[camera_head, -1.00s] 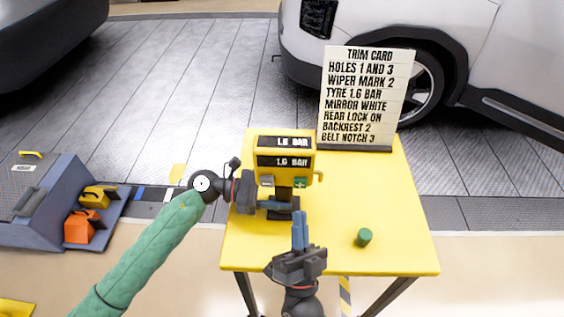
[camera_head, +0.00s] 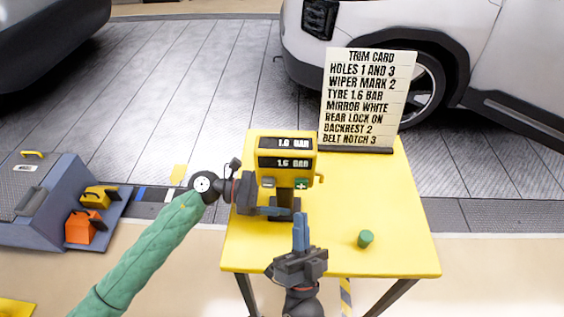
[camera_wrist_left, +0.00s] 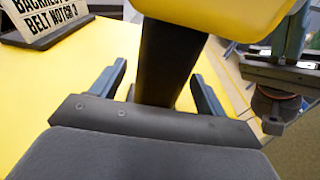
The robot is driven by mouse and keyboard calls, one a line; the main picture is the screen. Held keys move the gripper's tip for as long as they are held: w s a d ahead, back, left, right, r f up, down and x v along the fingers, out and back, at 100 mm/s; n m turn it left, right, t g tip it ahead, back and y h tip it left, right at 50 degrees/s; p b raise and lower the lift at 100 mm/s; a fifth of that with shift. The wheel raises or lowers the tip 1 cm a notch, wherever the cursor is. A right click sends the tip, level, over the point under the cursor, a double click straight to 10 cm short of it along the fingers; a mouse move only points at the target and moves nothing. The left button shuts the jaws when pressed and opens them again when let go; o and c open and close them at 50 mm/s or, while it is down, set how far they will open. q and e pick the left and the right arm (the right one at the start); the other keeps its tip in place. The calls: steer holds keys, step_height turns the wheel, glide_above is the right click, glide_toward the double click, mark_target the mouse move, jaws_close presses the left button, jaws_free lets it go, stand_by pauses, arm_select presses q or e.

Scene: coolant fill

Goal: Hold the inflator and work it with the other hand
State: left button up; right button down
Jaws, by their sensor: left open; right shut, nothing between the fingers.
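The yellow inflator (camera_head: 285,147) stands upright on the yellow table, with two dark displays; the lower reads 1.6 BAR and the upper looks like 1.6 or 1.8. Below them are a grey button and a green plus button (camera_head: 301,184). My left gripper (camera_head: 280,209) is open at the inflator's dark post. In the left wrist view its fingers (camera_wrist_left: 155,85) stand on either side of the post (camera_wrist_left: 165,62), with gaps visible. My right gripper (camera_head: 300,222) is shut and empty, in front of the inflator and below its buttons, apart from it.
The yellow table (camera_head: 400,215) holds a small green cylinder (camera_head: 365,239) at right and a trim card (camera_head: 368,95) at the back, listing TYRE 1.6 BAR. A white car (camera_head: 460,60) stands behind. The table's right side is mostly clear.

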arm_select(q)
steer(key=a, duration=0.8)
steer(key=a+r, duration=0.1)
steer(key=a, duration=0.2)
steer(key=shift+a, duration=0.4)
